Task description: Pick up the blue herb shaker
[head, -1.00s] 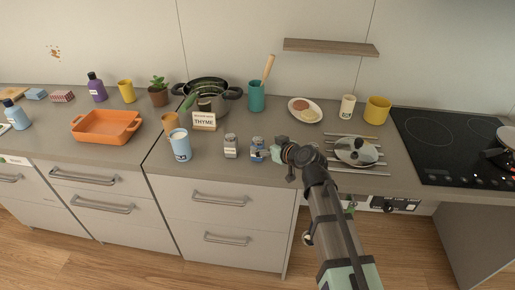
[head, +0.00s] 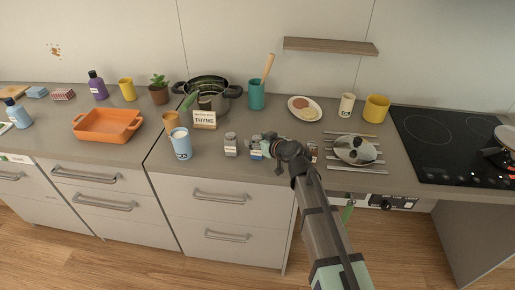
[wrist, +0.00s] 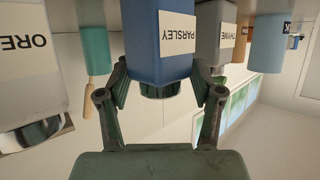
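The blue herb shaker (head: 256,154), labelled PARSLEY in the wrist view (wrist: 163,40), stands on the counter near its front edge.
A grey shaker labelled THYME (head: 231,145) stands close left of the blue one. Another shaker labelled ORE... (wrist: 30,60) stands on the other side, by the rack with a grey plate (head: 355,150). A light blue cup (head: 181,145) is farther left.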

